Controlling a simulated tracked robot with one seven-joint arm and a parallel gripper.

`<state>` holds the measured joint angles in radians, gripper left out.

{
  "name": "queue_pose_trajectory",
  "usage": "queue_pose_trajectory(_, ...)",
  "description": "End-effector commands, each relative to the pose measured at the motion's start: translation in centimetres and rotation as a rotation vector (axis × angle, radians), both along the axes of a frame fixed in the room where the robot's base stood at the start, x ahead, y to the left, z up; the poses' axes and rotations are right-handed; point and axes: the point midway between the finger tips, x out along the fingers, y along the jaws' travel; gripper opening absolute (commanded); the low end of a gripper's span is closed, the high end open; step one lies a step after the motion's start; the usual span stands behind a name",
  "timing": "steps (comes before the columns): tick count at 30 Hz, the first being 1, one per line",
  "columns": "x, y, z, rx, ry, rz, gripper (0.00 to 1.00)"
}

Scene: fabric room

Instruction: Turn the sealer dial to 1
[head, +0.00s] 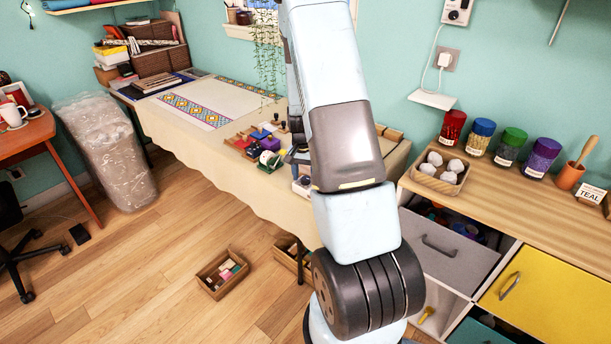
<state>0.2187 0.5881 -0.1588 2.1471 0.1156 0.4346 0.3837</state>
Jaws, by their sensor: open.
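My arm rises through the middle of the head view and hides much of the table's right end. A small grey-blue part, which looks like my gripper (294,156), shows at the arm's left edge above the table. Its fingers are mostly hidden, and I cannot see anything held. Just below it, a white object (302,186) that may be the sealer sticks out from behind my arm on the table's front edge. No dial or number can be made out on it.
Stamps and small blocks (262,147) crowd the cloth-covered table (210,150) left of my gripper. A wooden counter (495,190) with jars and an open grey drawer (447,247) stands right.

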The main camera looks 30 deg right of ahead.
Motion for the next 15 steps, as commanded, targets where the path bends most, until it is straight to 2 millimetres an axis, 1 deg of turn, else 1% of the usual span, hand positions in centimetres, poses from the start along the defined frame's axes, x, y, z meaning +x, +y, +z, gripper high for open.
queue_pose_trajectory(3, -0.05, 0.00, -0.41, 0.000, 0.001, 0.000, 0.56)
queue_pose_trajectory(11, -0.03, 0.03, -0.43, 0.001, 0.001, 0.001, 0.55)
queue_pose_trajectory(15, -0.02, 0.04, -0.42, 0.000, 0.000, 0.001, 0.42)
